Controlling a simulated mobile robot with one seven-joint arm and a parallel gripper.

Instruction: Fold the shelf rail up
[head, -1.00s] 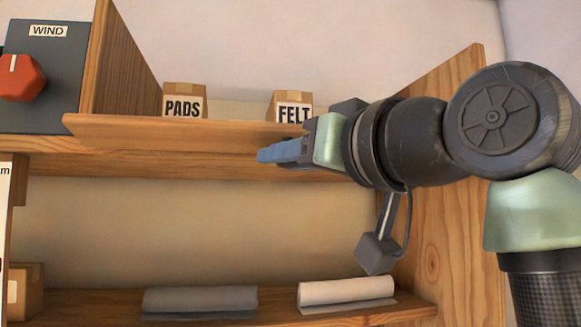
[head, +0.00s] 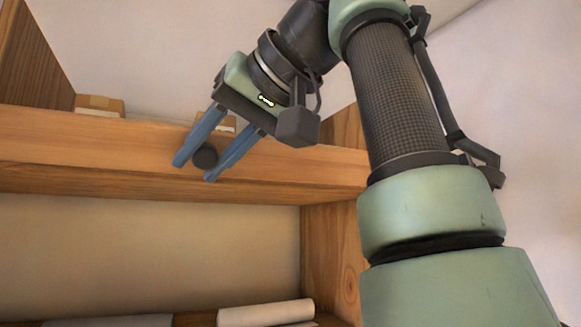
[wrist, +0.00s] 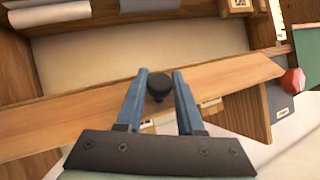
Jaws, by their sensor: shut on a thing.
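The shelf rail (head: 90,138) is a long wooden board along the front of the upper shelf. It also crosses the wrist view (wrist: 80,105). Its face appears roughly upright and covers the lower parts of the boxes behind it. A round dark knob (head: 205,156) stands out from its face, and it also shows in the wrist view (wrist: 159,86). My gripper (head: 196,171) has its two blue fingers on either side of this knob, shut on it. The wrist view shows the fingertips (wrist: 160,73) flanking the knob. The rail's hinge cannot be made out.
Cardboard boxes (head: 100,103) stand behind the rail, mostly hidden. A wooden side panel (head: 330,240) bounds the shelf at right. Rolls (head: 265,312) lie on the lower shelf. A grey panel with a red dial (wrist: 292,80) is at the wrist view's right. Space below the rail is open.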

